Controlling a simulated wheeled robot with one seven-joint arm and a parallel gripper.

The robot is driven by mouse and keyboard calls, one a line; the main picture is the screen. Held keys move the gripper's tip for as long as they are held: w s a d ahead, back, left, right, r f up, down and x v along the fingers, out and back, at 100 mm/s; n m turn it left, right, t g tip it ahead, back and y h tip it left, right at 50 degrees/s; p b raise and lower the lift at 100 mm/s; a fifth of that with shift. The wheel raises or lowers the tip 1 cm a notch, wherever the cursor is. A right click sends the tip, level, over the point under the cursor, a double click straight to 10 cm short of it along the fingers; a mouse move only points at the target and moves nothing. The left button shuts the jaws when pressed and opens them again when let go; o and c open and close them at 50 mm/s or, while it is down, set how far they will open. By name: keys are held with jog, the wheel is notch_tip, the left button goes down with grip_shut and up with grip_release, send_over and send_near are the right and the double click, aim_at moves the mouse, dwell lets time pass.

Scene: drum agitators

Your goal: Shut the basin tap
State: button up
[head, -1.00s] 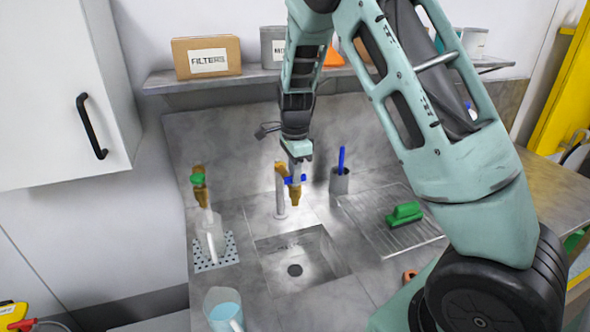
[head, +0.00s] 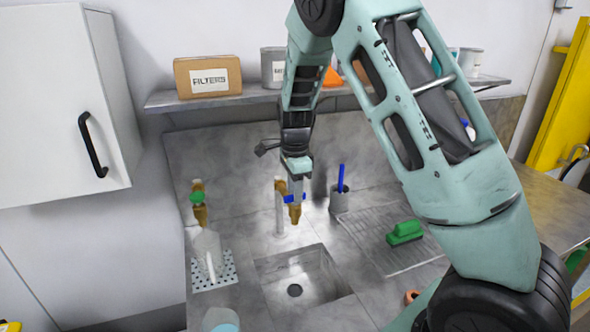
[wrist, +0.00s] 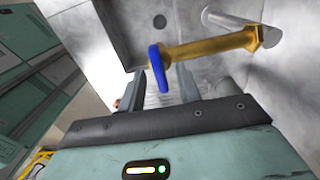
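The basin tap (head: 280,207) stands behind the basin, with a pale post, brass parts and a blue handle (head: 290,198). In the wrist view the brass tap body (wrist: 215,47) runs across the top, with the blue handle (wrist: 158,68) at its near end. My gripper (head: 297,188) points down at the tap from above. In the wrist view its two fingers (wrist: 157,88) are apart, on either side of the handle's lower end. Whether either finger touches the handle is unclear. I cannot make out whether water runs from this tap.
The sunken basin (head: 265,268) lies in front of the tap. A green-handled tap (head: 198,204) stands left, above a clear vessel on a dotted mat (head: 229,272). Right are a cup with a blue-handled tool (head: 340,198) and a green brush (head: 404,233) on the drainer. A shelf (head: 160,101) runs behind.

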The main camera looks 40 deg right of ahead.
notch_tip(320, 180, up, 17)
jog(key=b, duration=0.3)
jog(key=shift+b, duration=0.35)
jog(key=s+a+f+n+b, duration=0.1)
jog(key=s+a+f+n, duration=0.3)
jog(key=a, duration=0.2)
jog(key=s+a+f+n+y+b, duration=0.1)
jog(key=s+a+f+n+b, duration=0.15)
jog(key=a+n, duration=0.35)
jog(key=s+a+f+n+b, duration=0.1)
jog(key=s+a+f+n, duration=0.25)
jog(key=a, duration=0.35)
jog(key=s+a+f+n+b, duration=0.1)
jog(key=s+a+f+n, duration=0.1)
jog(key=s+n, duration=0.3)
jog(key=s+a+f+n+b, duration=0.1)
jog(key=s+a+f+n, duration=0.2)
jog(key=s, duration=0.6)
jog(key=s+a+f+n, duration=0.2)
jog(key=s+f+n, duration=0.4)
jog(key=n, duration=0.1)
jog(key=shift+s+a+b, duration=0.2)
jog(key=shift+s+b, duration=0.2)
jog(key=shift+n, duration=0.25)
